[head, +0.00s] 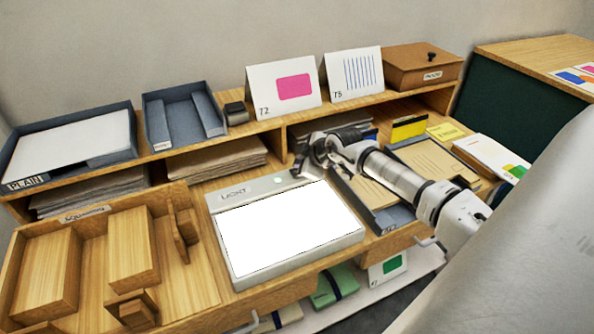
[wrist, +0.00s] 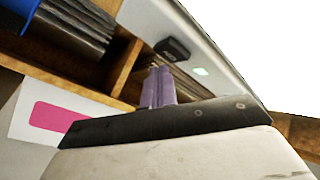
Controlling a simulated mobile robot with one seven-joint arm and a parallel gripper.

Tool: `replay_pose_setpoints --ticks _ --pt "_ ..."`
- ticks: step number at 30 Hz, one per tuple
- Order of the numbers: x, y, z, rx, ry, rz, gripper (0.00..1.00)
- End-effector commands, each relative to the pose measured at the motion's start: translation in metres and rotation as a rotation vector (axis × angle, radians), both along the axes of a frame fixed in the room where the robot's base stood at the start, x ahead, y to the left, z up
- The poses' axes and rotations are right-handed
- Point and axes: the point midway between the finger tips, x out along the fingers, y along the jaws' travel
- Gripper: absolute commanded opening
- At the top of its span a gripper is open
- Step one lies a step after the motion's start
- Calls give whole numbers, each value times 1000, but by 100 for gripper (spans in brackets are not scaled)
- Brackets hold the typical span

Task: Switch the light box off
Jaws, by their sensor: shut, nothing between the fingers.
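The light box (head: 252,189) lies on the desk in the middle of the head view. Its panel glows bright white, and a small green light (head: 278,180) shows on its back strip, right of the lettering. In the wrist view the light box (wrist: 205,42) has a black switch (wrist: 172,49) beside the green light (wrist: 201,71). My gripper (head: 297,172) is at the back right corner of the box and hides the switch in the head view. In the wrist view my gripper's fingers (wrist: 158,72) are shut and empty, close to the switch; I cannot tell whether they touch it.
A wooden tray of blocks (head: 195,262) stands left of the box. A grey tray with brown sheets (head: 432,170) is to the right, under my arm. Behind is a shelf with a paper tray (head: 125,160), a card marked 72 (head: 264,90) and a wooden box (head: 422,72).

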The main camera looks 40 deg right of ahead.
Motion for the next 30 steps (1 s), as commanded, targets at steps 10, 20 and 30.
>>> replay_pose_setpoints --ticks 10,20,30 --pt "0 0 -2 0 0 0 0" --pt "0 0 -10 0 0 0 0" --pt "0 0 -10 0 0 0 0"
